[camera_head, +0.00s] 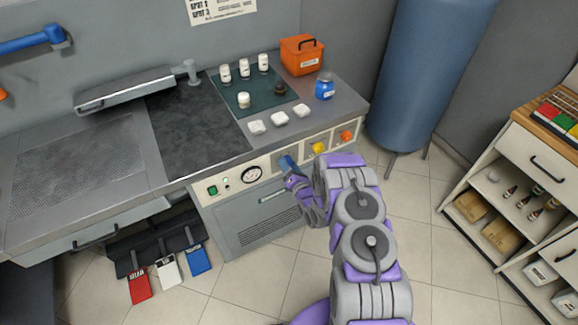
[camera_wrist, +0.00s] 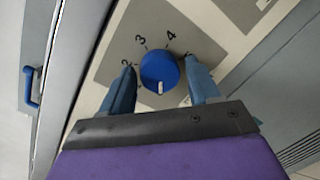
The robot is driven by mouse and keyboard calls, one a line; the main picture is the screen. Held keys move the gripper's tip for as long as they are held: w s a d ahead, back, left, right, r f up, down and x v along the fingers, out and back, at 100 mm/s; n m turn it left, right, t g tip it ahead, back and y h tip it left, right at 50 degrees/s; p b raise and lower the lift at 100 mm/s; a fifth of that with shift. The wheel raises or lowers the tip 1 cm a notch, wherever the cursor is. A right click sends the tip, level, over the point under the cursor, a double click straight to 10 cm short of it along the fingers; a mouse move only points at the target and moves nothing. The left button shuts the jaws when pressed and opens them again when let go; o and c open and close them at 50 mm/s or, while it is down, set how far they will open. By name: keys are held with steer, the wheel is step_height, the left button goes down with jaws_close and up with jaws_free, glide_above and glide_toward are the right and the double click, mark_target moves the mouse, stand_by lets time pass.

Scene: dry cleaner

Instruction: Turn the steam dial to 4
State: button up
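The steam dial (camera_wrist: 160,68) is a round blue knob on a grey plate (camera_wrist: 110,66). In the wrist view the numerals 2, 3 and 4 show around its left and upper side, with 4 at upper right. A white mark on the knob sits at its lower edge, facing my gripper, away from the 4. My gripper (camera_wrist: 160,74) has one finger on each side of the knob, with what look like narrow gaps; contact is not clear. In the head view the blue dial (camera_head: 286,162) is partly hidden by my gripper (camera_head: 291,176).
The front panel also holds a gauge (camera_head: 252,174), a green switch (camera_head: 212,190), a yellow knob (camera_head: 319,147) and an orange knob (camera_head: 346,136). A drawer handle (camera_head: 272,195) lies below. Bottles (camera_head: 245,68) stand on the counter above.

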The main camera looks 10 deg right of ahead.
steer(key=c, duration=0.8)
steer(key=shift+m, duration=0.4)
steer(key=n+y+p, duration=0.1)
steer(key=n, duration=1.1)
steer(key=n+y+p, duration=0.1)
steer(key=n, duration=1)
steer(key=n+y+p, duration=0.1)
steer(key=n, duration=1.1)
steer(key=shift+d+f+n+g+y+p, duration=0.15)
steer(key=shift+f+n+g+y+p, duration=0.15)
steer(key=shift+g+p, duration=0.1)
